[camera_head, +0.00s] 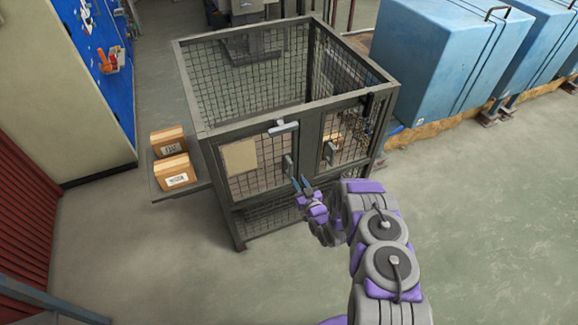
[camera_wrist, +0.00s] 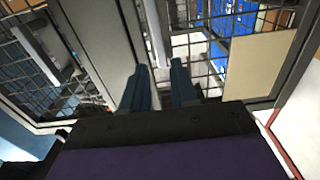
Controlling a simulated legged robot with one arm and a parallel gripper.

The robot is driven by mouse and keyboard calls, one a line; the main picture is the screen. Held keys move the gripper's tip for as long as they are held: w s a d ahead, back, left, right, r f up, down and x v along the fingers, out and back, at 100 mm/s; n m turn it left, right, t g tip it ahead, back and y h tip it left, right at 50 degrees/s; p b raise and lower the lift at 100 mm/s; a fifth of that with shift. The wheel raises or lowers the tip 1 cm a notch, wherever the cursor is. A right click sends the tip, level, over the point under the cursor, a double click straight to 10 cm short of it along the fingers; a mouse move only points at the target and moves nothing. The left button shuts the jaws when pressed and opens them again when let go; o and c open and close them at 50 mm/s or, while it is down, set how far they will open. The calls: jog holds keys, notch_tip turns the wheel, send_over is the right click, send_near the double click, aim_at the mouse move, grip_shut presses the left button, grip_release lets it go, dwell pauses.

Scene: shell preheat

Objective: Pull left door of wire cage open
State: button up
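The wire cage (camera_head: 312,125) is a dark grey frame with mesh walls and two front doors. Its left door (camera_head: 262,178) carries a tan panel (camera_head: 240,156) and appears closed. The left door's upright handle (camera_head: 288,166) is at its right edge; a pale bar that looks like this handle (camera_wrist: 155,32) shows in the wrist view. My gripper (camera_head: 301,184) is just in front of this handle.
The right door (camera_head: 345,133) has its own handle (camera_head: 329,152) close by. A grey latch bar (camera_head: 284,127) sits above the left door. Two cardboard boxes (camera_head: 172,170) rest on a side shelf at left. Blue cabinets (camera_head: 445,60) stand at right. The floor before the cage is clear.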

aim_at(291, 169)
jog(key=b+x, duration=0.2)
jog(key=x, duration=0.8)
jog(key=shift+w, duration=0.25)
grip_shut()
